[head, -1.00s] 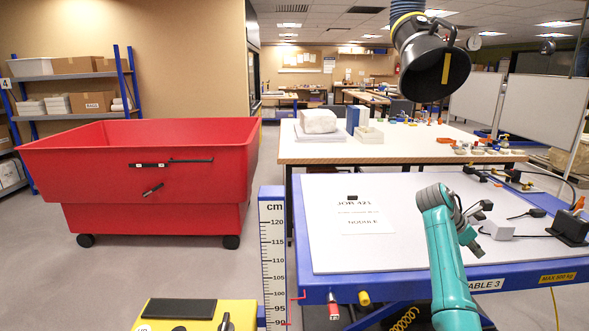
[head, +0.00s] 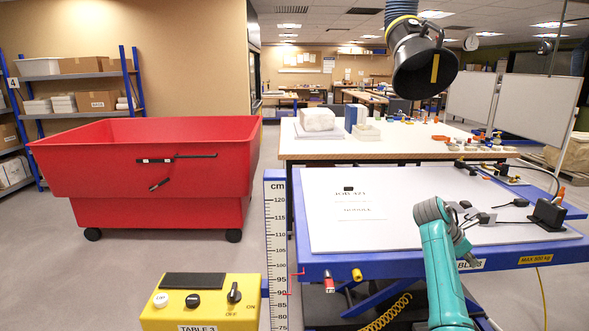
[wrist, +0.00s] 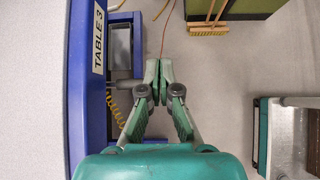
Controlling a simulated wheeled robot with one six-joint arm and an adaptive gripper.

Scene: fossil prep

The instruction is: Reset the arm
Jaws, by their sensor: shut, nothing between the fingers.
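My gripper (wrist: 159,92) is shut and empty in the wrist view, its green fingers meeting at the tips. It points down over the grey floor, just right of the blue edge of table 3 (wrist: 77,120). In the head view my teal arm rises at the lower right in front of the table (head: 320,266); the fingers cannot be made out clearly there.
A red wheeled bin (head: 150,190) stands at left. A yellow control box (head: 205,305) is at front. A black extraction hood (head: 424,65) hangs above the table. A paper sheet (head: 350,215) lies on it. The wrist view shows a broom (wrist: 208,30) and a cart (wrist: 290,130).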

